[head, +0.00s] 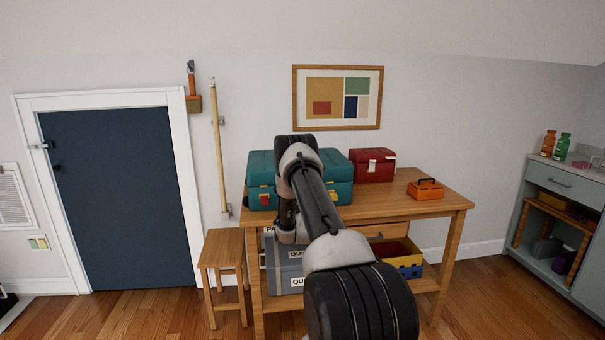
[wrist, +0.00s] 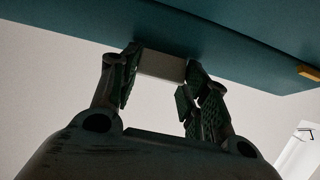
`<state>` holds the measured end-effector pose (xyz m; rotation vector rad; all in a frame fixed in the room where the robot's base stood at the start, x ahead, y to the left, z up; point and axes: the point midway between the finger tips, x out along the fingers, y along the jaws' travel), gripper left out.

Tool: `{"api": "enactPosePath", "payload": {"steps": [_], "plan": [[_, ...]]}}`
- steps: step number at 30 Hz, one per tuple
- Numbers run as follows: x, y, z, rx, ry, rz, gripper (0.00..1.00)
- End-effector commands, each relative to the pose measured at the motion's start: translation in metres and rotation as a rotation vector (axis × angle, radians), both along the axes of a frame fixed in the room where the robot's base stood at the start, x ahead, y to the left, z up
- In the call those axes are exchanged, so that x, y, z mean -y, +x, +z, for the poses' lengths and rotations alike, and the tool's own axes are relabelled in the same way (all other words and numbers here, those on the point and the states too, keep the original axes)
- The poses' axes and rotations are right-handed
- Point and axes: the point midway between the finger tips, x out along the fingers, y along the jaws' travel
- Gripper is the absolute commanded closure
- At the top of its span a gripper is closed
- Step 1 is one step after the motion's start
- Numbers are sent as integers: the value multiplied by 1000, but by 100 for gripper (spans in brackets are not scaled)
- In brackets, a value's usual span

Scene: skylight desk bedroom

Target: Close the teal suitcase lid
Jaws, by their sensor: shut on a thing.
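The teal suitcase (head: 262,168) stands on the left part of the wooden desk. My arm hides its middle. Its lid looks down or nearly down over the base; I cannot tell whether a thin gap is left. In the wrist view the suitcase's teal surface (wrist: 235,50) fills the top. My gripper (wrist: 160,72) is below it, with its two fingers closed on a pale block-shaped handle (wrist: 161,66) against the teal surface. In the head view the fingers are hidden behind my arm.
A red case (head: 372,168) stands right of the suitcase, and a small orange toolbox (head: 426,190) sits further right on the desk (head: 395,208). A wooden stool (head: 223,246) is at the desk's left. Grey boxes and a yellow-blue bin (head: 411,266) are underneath. Floor is clear at right.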

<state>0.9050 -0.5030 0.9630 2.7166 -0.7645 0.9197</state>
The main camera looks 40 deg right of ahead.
Motion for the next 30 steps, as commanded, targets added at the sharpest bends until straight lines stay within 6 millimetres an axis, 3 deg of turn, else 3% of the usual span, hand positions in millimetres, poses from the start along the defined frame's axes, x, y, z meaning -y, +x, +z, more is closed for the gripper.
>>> {"api": "enactPosePath", "payload": {"steps": [1,3,16,17,20,30], "plan": [[-1,0,-15,-15,9,-1,97],[-1,1,-19,-11,7,-1,97],[-1,2,-24,-14,8,-3,97],[-1,2,-24,-14,8,-3,50],[-1,2,-22,-11,6,-3,32],[0,3,-16,-2,1,-1,32]]}}
